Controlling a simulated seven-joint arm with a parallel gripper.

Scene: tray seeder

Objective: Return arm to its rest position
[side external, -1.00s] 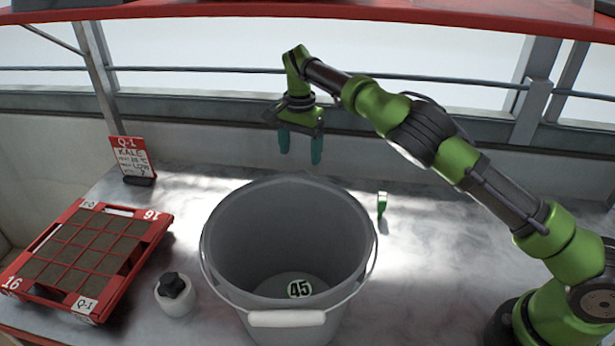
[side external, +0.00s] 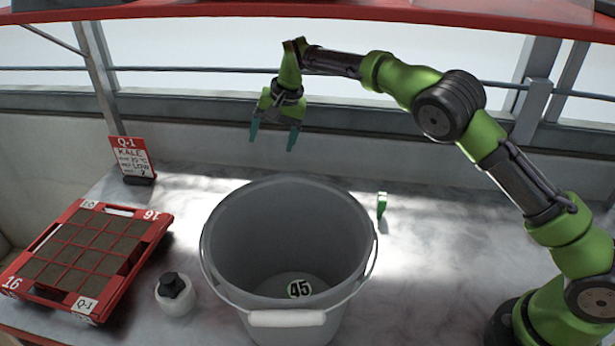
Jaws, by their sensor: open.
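My gripper (side external: 273,138) hangs in the air behind and above the grey bucket, pointing down. Its two teal fingers are spread apart with nothing between them. My green and black arm reaches in from the right, with its elbow raised high. No part of the gripper touches the bucket or the bench.
A red seed tray (side external: 151,246), a sign (side external: 132,156) and a white bottle with a black cap (side external: 175,295) are left. A small green item (side external: 382,204) stands right. A red shelf edge (side external: 330,13) runs overhead.

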